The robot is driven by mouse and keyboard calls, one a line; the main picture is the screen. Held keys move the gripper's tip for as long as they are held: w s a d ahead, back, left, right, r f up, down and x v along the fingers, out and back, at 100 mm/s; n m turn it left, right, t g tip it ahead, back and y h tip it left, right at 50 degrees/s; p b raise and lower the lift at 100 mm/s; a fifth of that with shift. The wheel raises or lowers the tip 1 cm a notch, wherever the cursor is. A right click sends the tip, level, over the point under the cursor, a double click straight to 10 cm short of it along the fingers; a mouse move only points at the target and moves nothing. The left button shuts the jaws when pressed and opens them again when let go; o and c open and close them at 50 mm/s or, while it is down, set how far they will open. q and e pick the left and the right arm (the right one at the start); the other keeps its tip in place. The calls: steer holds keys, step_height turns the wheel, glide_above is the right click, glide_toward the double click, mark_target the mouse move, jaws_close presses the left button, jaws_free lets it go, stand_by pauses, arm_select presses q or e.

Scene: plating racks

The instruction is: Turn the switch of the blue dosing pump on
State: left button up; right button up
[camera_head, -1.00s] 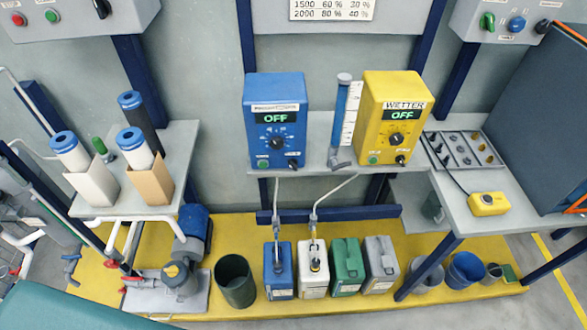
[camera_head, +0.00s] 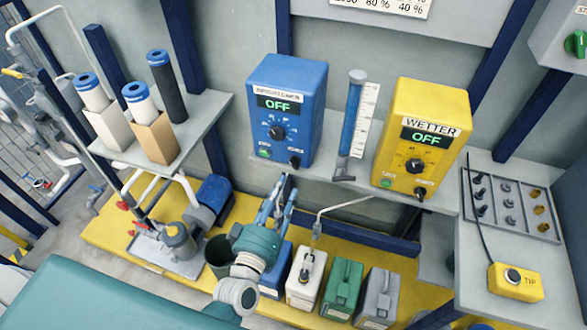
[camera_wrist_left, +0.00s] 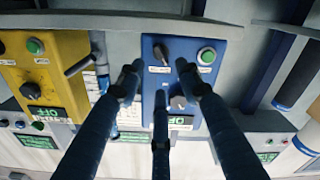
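The blue dosing pump (camera_head: 290,85) stands on the grey shelf, and its display reads OFF. Its front has a central dial (camera_head: 277,132), a green button (camera_head: 264,153) and a black switch (camera_head: 294,161) at the lower right. In the left wrist view the pump is upside down, with the switch (camera_wrist_left: 161,52) beside the green button (camera_wrist_left: 206,55). My left gripper (camera_head: 282,186) is just below the pump front, fingers pointing up at it. In the left wrist view its fingers (camera_wrist_left: 160,80) are spread and empty, apart from the switch as far as I can tell. My right gripper is out of view.
A yellow wetter pump (camera_head: 425,120), also reading OFF, stands to the right, with a measuring tube (camera_head: 353,120) between the pumps. Canisters (camera_head: 343,287) stand below on the yellow platform. A yellow TIP box (camera_head: 515,283) lies on the right table.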

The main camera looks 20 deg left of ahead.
mark_target(294, 166)
arm_select(q)
steer(key=w, duration=0.3)
steer(key=shift+w+d+r, duration=0.1)
steer(key=shift+w+d, duration=0.05)
steer(key=shift+w, duration=0.25)
steer(key=w, duration=0.3)
steer(key=shift+w+d+p, duration=0.1)
steer(key=shift+w+p, duration=0.2)
steer(key=shift+w, duration=0.45)
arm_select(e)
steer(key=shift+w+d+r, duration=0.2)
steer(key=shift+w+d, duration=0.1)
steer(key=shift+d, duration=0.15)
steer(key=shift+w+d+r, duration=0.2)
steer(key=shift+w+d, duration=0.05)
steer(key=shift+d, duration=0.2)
